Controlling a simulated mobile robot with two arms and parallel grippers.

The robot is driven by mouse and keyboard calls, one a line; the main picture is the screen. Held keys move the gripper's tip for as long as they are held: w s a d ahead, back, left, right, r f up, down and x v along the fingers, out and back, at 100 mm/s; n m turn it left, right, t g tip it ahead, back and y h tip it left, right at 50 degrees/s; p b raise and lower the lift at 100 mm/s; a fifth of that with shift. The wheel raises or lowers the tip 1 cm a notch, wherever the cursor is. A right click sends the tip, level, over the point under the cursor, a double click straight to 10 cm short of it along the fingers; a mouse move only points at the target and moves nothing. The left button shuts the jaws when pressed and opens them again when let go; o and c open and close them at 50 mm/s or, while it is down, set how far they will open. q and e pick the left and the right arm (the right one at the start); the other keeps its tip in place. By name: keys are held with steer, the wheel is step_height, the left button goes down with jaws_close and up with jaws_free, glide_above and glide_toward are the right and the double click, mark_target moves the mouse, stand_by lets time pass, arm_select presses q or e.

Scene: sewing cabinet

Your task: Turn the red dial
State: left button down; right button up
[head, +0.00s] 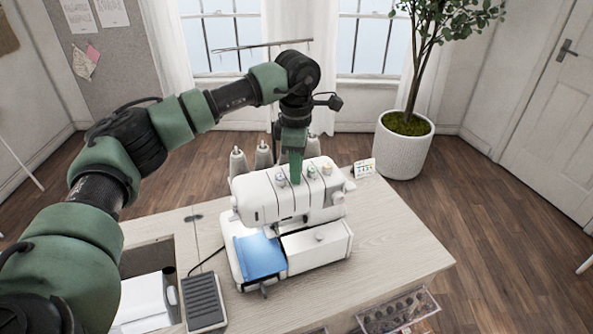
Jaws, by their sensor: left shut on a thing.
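A white sewing machine (258,204) stands on the wooden cabinet top, with a row of small dials along its upper front edge. My left gripper (296,178) points straight down onto this row and is shut on a dial there. The fingers hide that dial, so its colour and angle do not show; no red dial shows elsewhere. A bluish dial (280,180) is just left of the fingers, and a green dial (311,172) and a yellowish dial (327,170) are to the right. My right gripper is not in view.
Thread cones (238,162) stand behind the machine, under a thin thread stand. A blue cloth (260,256) lies at its front left. A black foot pedal (203,302) and a small card (363,168) are on the cabinet top (395,245). Its right side is clear.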

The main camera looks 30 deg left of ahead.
arm_select(q)
steer(key=shift+w+r+m, duration=0.1)
steer(key=shift+m, duration=0.4)
steer(key=c, duration=1.2)
jaws_free()
steer(key=shift+c, duration=0.2)
step_height(320, 180, up, 8)
steer(key=shift+f+b, duration=0.1)
steer(key=shift+b, duration=0.9)
steer(key=shift+f, duration=0.15)
